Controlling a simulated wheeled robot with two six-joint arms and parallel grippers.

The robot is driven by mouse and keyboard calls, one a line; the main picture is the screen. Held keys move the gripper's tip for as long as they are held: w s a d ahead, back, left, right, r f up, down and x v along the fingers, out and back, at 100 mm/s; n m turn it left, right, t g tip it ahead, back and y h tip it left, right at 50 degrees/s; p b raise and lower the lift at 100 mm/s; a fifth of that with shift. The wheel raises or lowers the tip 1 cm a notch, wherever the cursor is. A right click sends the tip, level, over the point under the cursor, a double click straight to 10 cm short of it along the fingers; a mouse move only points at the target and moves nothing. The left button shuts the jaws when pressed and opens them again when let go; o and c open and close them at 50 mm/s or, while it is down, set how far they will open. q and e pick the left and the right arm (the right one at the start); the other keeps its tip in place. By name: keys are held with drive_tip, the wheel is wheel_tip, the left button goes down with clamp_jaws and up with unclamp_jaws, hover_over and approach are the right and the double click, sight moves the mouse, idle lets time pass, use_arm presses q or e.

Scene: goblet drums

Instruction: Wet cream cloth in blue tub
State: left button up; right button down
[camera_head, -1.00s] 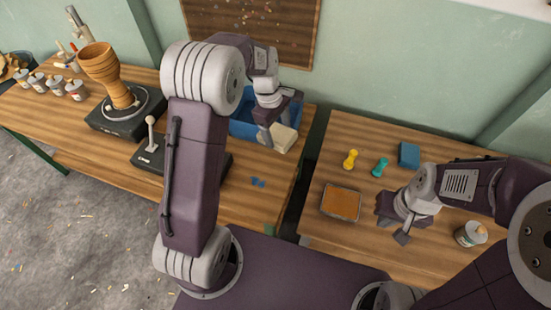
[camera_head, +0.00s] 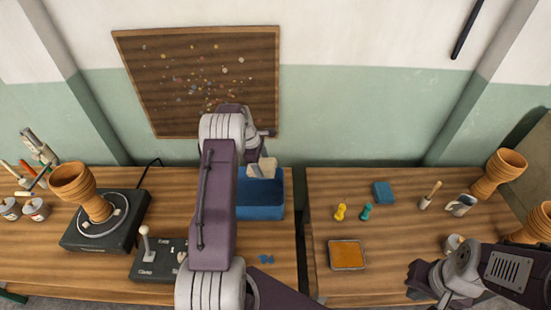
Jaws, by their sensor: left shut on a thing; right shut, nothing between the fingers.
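The blue tub (camera_head: 262,207) stands on the left table near its right edge, partly hidden behind my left arm. My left gripper (camera_head: 262,160) is shut on the cream cloth (camera_head: 264,169) and holds it over the back part of the tub. How far the cloth is above the tub's inside is hard to tell. My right gripper (camera_head: 418,283) is shut and empty, low over the front right of the right table.
On the left table are a goblet drum (camera_head: 84,190) on a turntable and a lever box (camera_head: 155,260). The right table holds an orange tray (camera_head: 347,254), yellow and teal pieces, a blue block (camera_head: 383,192) and more goblet drums (camera_head: 498,172). A gap separates the tables.

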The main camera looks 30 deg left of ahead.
sight(250, 170)
use_arm(q)
drive_tip(key=s+a, duration=0.1)
drive_tip(key=s+a+p, duration=0.1)
drive_tip(key=shift+s+f+n, duration=0.3)
drive_tip(key=shift+n, duration=0.1)
drive_tip(key=shift+s+a+t+p, duration=0.3)
drive_tip(key=shift+s+a+p, duration=0.1)
drive_tip(key=shift+a, duration=0.25)
drive_tip(key=shift+f+b, duration=0.55)
drive_tip(key=shift+f, duration=0.05)
wheel_tip(250, 170, down, 12)
drive_tip(key=b, duration=0.9)
drive_tip(key=shift+f, duration=0.1)
wheel_tip(250, 170, up, 12)
drive_tip(key=p, duration=0.9)
drive_tip(key=shift+f, duration=0.25)
